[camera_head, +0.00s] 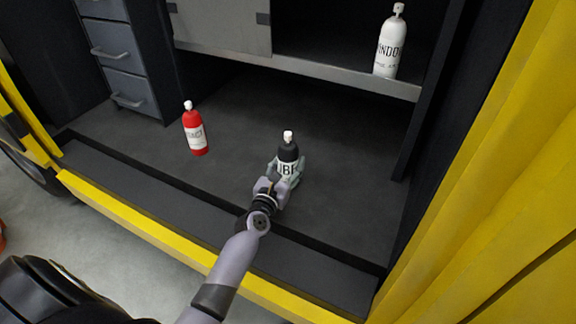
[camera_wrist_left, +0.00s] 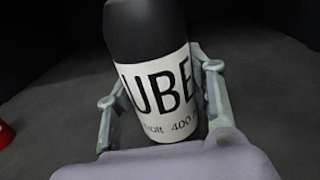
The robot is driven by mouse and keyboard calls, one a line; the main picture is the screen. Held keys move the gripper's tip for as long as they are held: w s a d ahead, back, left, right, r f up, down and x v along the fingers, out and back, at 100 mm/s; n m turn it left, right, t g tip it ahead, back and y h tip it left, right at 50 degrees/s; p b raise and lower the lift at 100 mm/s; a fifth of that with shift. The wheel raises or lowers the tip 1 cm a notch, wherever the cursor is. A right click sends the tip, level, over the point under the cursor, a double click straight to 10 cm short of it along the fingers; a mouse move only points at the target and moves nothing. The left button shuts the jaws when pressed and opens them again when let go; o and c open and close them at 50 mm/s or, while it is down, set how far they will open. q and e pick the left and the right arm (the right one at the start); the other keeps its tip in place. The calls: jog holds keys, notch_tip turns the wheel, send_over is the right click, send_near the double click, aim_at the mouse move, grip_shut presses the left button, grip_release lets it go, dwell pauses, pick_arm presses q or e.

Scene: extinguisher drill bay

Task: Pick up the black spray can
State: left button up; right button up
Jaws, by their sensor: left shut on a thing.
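The black spray can (camera_head: 288,152) has a white cap and a white label with black letters. It stands about upright on the dark floor of the vehicle bay, or just above it; I cannot tell which. My left gripper (camera_head: 287,172) is shut on the can, with a finger on each side of its label. In the left wrist view the can (camera_wrist_left: 150,40) fills the middle, its top out of frame, and the gripper's fingers (camera_wrist_left: 160,100) flank it. My right gripper is not in view.
A red spray can (camera_head: 195,130) stands to the left on the bay floor. A white spray can (camera_head: 389,45) stands on the shelf (camera_head: 300,66) at upper right. Grey drawers (camera_head: 124,70) are at the left. A yellow edge (camera_head: 150,230) runs along the front.

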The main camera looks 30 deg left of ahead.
pick_arm(q)
jog(key=c, duration=0.8)
jog(key=shift+r, duration=0.2)
